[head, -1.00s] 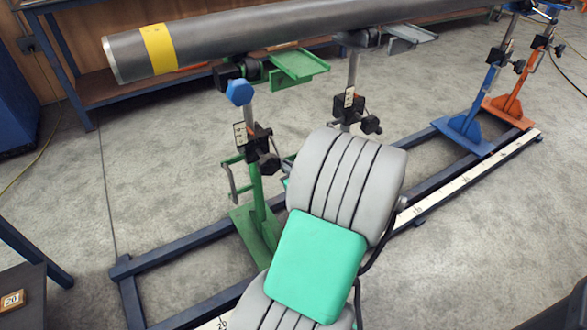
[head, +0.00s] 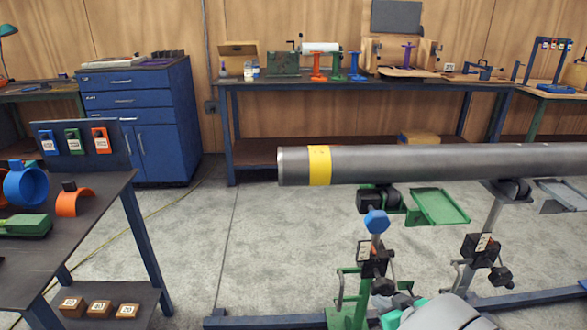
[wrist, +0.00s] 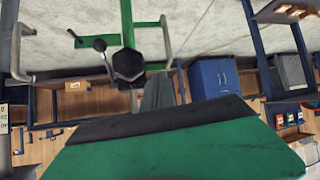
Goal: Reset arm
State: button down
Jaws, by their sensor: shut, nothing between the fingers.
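My gripper is not visible in the head view; only a grey and pale green part of my arm shows at its bottom edge, in front of the stand. In the wrist view no fingers can be made out. A large worn green surface with a dark edge (wrist: 185,145) fills the bottom there, very close to the camera. The grey pipe (head: 430,165) with a yellow band (head: 319,165) lies level across the right of the head view. It rests above a green stand (head: 350,295) with a blue knob (head: 376,221).
A green tray (head: 437,207) juts out below the pipe. A dark table (head: 95,200) with clamps and blocks stands at left. A blue cabinet (head: 150,140) and a long workbench (head: 300,87) line the back wall. Grey floor (head: 240,250) is open between them.

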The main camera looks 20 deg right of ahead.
jog(key=s+a+r+g+p, duration=0.1)
jog(key=a+r+g+p, duration=0.3)
jog(key=a+r+p, duration=0.6)
jog(key=a+r+g+p, duration=0.3)
jog(key=a+r+p, duration=0.6)
jog(key=a+r, duration=0.4)
notch_tip(320, 180, up, 6)
jog(key=shift+s+f+g+y+p, duration=0.25)
jog(key=shift+s+g+y+p, duration=0.05)
jog(key=shift+s+g+p, duration=0.1)
